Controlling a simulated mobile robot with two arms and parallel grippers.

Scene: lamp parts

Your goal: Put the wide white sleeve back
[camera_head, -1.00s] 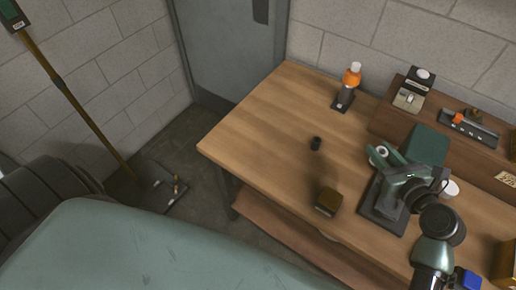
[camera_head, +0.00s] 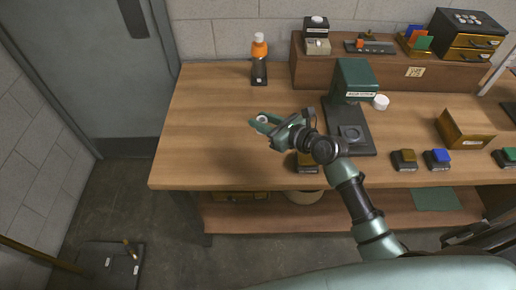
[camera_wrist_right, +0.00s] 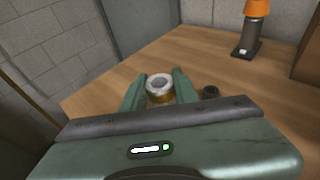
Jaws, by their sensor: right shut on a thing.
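My right gripper (camera_head: 259,121) is above the left part of the table, its green fingers shut on a small white ring-shaped sleeve (camera_head: 263,118). My left gripper is not in view.
An orange-topped bottle (camera_head: 259,60) stands at the back left. A brown-topped block (camera_head: 307,163) is near the front edge. A dark base plate (camera_head: 362,145) with a round fitting lies right of my gripper. The table's left end is clear.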

